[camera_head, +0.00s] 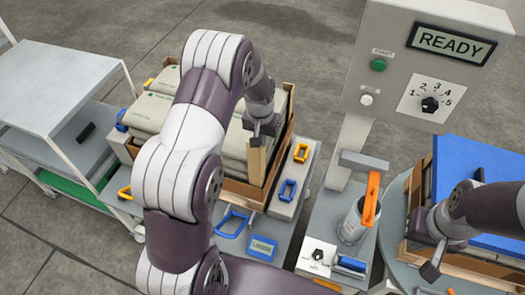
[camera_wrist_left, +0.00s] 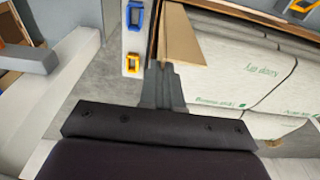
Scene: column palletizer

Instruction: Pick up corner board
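A tan corner board (camera_head: 257,163) stands upright at the near right corner of the stack of pale sacks (camera_head: 150,110). My left gripper (camera_head: 264,128) is at its top end. In the left wrist view the fingers (camera_wrist_left: 162,78) are close together, and the corner board (camera_wrist_left: 186,38) runs out from between them beside the sacks (camera_wrist_left: 235,65); the grip itself is partly hidden. My right gripper (camera_head: 432,268) is at the lower right, over the edge of a round table; its fingertips are not clear.
A control box reading READY (camera_head: 430,60) stands at the back right. A grey cart (camera_head: 60,75) is at the left. A blue-topped load (camera_head: 475,175) is at the right. A canister (camera_head: 353,222) with an orange handle stands between the two loads.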

